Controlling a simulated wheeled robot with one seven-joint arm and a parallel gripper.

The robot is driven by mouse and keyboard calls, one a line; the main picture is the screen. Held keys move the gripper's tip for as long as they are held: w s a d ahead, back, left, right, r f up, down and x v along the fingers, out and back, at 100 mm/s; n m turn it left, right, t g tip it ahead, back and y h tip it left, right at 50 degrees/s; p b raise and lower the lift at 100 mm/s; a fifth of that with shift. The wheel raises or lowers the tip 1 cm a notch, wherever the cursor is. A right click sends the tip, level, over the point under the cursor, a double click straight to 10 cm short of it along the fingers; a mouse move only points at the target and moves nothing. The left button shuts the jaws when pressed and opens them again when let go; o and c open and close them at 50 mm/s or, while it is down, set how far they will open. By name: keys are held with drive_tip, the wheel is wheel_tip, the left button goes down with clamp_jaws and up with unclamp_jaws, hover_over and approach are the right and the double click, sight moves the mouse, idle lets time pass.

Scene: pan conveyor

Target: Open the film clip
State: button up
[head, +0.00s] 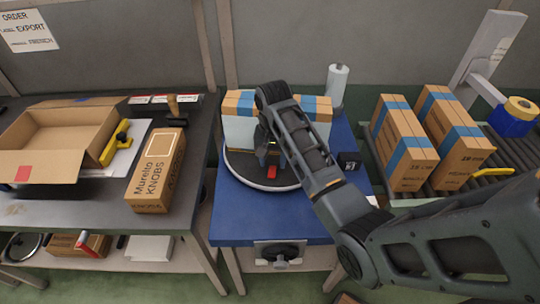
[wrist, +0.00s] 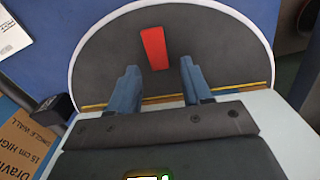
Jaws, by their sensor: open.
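A flat red piece (head: 271,172) lies on the dark round turntable (head: 237,174), near its front rim. It also shows in the wrist view (wrist: 154,48), just beyond my fingertips. I cannot tell whether this is the film clip; no other part is clearly one. My gripper (head: 268,154) points down over the turntable, with its two fingers apart and nothing between them. In the wrist view my gripper (wrist: 159,84) has the red piece ahead of the gap, not between the fingers. A white roll (head: 337,86) stands upright behind the turntable. My arm hides part of the turntable.
Cartons with blue tape (head: 240,104) stand at the turntable's back. More taped cartons (head: 405,148) sit on a roller conveyor to the right. A small black block (head: 349,162) is on the blue table (head: 262,222). The left bench holds an open carton (head: 62,132) and a knobs box (head: 157,170).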

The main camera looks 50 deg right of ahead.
drive_tip(key=shift+f, duration=0.6)
clamp_jaws()
